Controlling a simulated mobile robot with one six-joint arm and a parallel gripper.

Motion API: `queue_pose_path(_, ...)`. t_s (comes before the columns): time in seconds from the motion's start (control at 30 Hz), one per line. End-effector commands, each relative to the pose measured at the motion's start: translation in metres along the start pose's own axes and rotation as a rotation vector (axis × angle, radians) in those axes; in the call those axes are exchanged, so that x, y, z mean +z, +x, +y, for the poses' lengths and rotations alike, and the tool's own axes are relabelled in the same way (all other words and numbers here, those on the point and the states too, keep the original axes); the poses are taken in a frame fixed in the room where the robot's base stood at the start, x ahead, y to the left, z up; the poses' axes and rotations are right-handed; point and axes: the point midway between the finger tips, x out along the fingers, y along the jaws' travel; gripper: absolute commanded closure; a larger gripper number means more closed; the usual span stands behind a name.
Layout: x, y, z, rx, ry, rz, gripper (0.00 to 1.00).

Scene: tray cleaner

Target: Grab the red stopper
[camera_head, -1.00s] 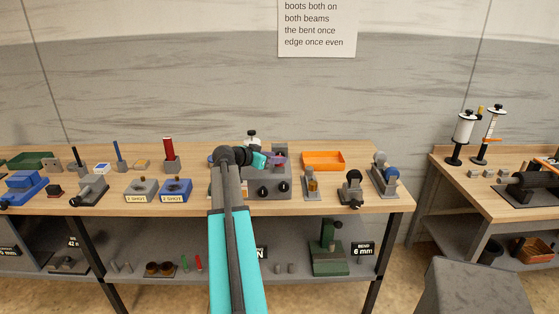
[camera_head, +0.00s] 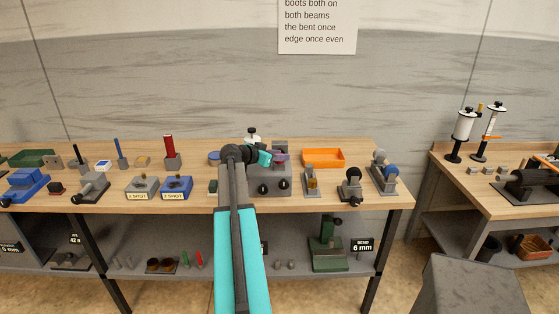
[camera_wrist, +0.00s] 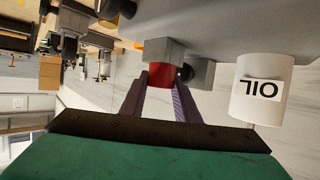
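In the wrist view, the red stopper (camera_wrist: 160,76) is a short red piece against a grey block (camera_wrist: 162,51). The two purple fingers of my gripper (camera_wrist: 161,88) stand apart, one on each side of it, with the tips close to its sides. I cannot tell whether they touch it. In the head view, my gripper (camera_head: 279,157) is over the grey device with black knobs (camera_head: 268,182) on the bench. The red stopper is not clearly visible there.
A white OIL container (camera_wrist: 261,88) is beside the grey block. On the bench (camera_head: 330,203) are an orange tray (camera_head: 323,158), a small amber bottle (camera_head: 311,183), a blue box (camera_head: 176,187) and a tall red piece in a grey holder (camera_head: 169,147). A second bench stands at right.

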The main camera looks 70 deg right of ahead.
Motion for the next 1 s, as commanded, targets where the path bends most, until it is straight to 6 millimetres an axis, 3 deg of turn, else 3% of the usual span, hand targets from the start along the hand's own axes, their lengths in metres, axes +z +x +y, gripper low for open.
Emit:
queue_pose_path(0.53,-0.004,-0.001,0.000,0.000,0.001,0.000,0.93)
queue_pose_path(1.0,-0.032,-0.014,0.000,0.000,0.001,0.000,0.93)
